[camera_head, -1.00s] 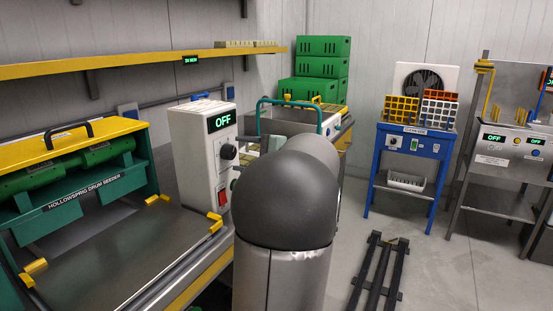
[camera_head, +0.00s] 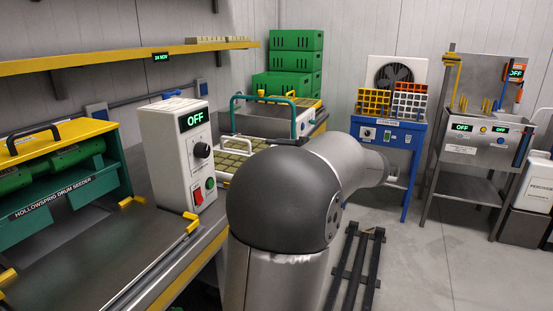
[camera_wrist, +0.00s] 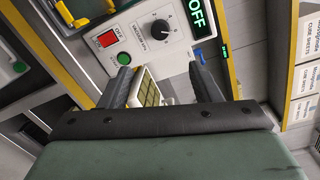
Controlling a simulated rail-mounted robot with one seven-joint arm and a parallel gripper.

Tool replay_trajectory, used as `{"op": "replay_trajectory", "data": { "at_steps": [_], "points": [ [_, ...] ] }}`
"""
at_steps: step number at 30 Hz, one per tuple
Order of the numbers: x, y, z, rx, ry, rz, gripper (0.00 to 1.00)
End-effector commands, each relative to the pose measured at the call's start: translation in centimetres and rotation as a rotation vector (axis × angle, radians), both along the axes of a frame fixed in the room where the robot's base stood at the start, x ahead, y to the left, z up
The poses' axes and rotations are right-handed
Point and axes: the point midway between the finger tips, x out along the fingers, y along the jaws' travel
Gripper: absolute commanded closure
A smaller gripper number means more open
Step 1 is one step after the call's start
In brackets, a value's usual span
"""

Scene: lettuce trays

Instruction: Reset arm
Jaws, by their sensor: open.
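My gripper (camera_wrist: 160,78) shows in the wrist view with its two dark fingers spread apart and nothing between them. Beyond the fingers are the white control box (camera_wrist: 155,35), with a dial, a red switch and a green button, and part of a tray of cubes (camera_wrist: 150,95). In the head view my grey arm bends at a rounded elbow and reaches to the right and away. The gripper itself does not show clearly there.
The drum seeder (camera_head: 60,190) stands at left on the bench, beside the control box (camera_head: 180,150) reading OFF. A cube tray (camera_head: 236,155) lies behind it. Green crates (camera_head: 296,62) are stacked at the back. A blue stand (camera_head: 384,150) and a steel station (camera_head: 480,140) stand right. Floor rails (camera_head: 355,265) lie below.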

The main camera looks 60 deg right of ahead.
Motion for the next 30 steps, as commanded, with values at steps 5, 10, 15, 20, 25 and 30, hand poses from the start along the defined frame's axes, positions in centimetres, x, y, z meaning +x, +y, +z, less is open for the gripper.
{"op": "replay_trajectory", "data": {
  "at_steps": [5, 10, 15, 20, 25, 30],
  "points": [
    [0.0, 0.0, 0.0, 0.000, 0.000, 0.000, 0.43],
    [0.1, 0.0, 0.0, 0.000, 0.000, 0.000, 0.43],
    [0.5, 0.3, 0.1, 0.001, 0.006, 0.010, 0.43],
    [5.1, 4.1, -0.2, 0.019, 0.099, 0.122, 0.43],
    [12.3, 14.1, -1.8, 0.000, 0.332, 0.373, 0.43],
    [15.2, 26.6, -4.2, -0.150, 0.607, 0.675, 0.43]
  ]
}}
